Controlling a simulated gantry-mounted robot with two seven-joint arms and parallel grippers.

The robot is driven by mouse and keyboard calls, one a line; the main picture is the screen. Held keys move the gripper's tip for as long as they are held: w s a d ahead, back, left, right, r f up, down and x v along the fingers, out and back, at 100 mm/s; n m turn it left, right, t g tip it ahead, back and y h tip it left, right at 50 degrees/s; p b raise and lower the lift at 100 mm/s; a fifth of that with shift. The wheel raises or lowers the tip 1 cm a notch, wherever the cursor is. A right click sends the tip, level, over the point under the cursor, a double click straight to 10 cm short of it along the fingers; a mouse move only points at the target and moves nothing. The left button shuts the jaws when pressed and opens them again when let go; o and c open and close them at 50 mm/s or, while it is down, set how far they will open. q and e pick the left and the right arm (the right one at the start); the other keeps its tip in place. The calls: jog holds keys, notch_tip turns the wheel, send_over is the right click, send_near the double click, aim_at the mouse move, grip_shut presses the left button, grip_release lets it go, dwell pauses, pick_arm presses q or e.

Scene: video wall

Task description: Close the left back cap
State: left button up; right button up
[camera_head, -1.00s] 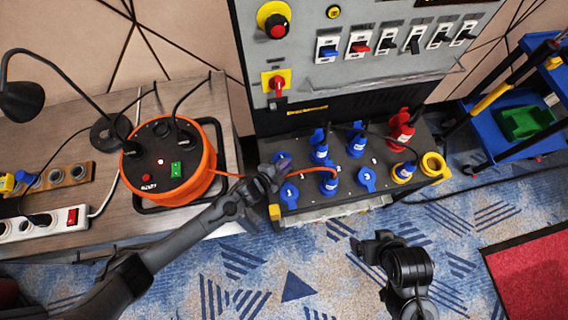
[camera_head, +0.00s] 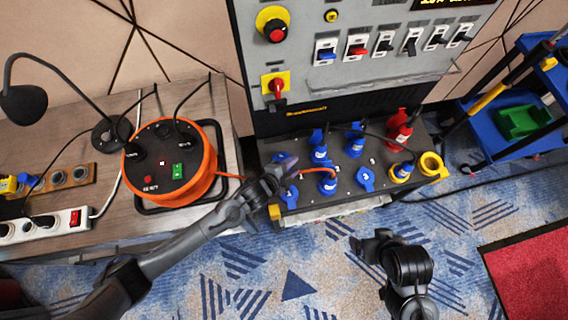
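A dark socket box (camera_head: 403,190) stands below the grey panel, with blue sockets and caps on its top. In the back row, a blue fitting (camera_head: 318,148) and another blue fitting (camera_head: 355,142) stand up from the top. In front are a flat blue cap (camera_head: 290,195), a blue plug (camera_head: 327,183) with an orange cable, and a blue cap marked 3 (camera_head: 366,179). My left gripper (camera_head: 287,167) is over the box's left edge, left of the back-left fitting; its finger gap is unclear. My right gripper (camera_head: 359,246) is above the carpet in front, finger gap also unclear.
An orange cable reel (camera_head: 203,178) and a white power strip (camera_head: 45,225) lie on the wooden table at left. The box also bears a red plug (camera_head: 399,128) and a yellow ring (camera_head: 431,163). A blue cart (camera_head: 480,135) stands at right. Carpet in front is clear.

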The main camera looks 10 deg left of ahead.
pick_arm(q)
jog(key=s+d+r, duration=0.4)
jog(key=d+r, duration=0.1)
jog(key=d, duration=0.2)
jog(key=shift+d+p, duration=0.3)
jog(key=shift+d, duration=0.1)
jog(key=shift+c, duration=0.3)
